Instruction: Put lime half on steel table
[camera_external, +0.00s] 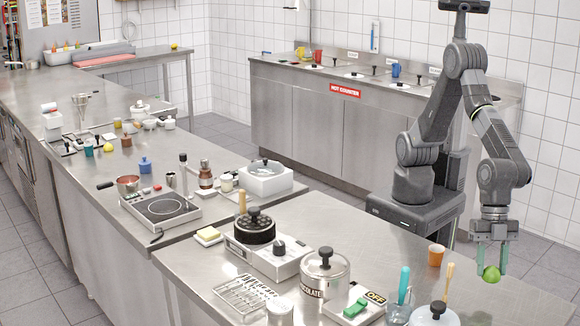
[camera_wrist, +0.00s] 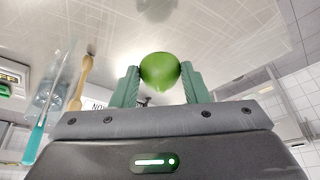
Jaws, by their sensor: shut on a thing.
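The lime half (camera_external: 491,274) is a small bright green rounded thing between the fingertips of my gripper (camera_external: 490,262) in the external view. The wrist view shows the lime half (camera_wrist: 160,70) between the two green fingers of my gripper (camera_wrist: 162,82), which is shut on it. The steel table (camera_external: 385,262) is the metal counter in the foreground. My gripper points down at the right end of this table. I cannot tell whether the lime half touches the tabletop or hangs just above it.
An orange cup (camera_external: 436,255) stands just left of my gripper. A jar with a teal-handled tool (camera_external: 404,287) and a white lidded pot (camera_external: 434,315) stand nearer the front.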

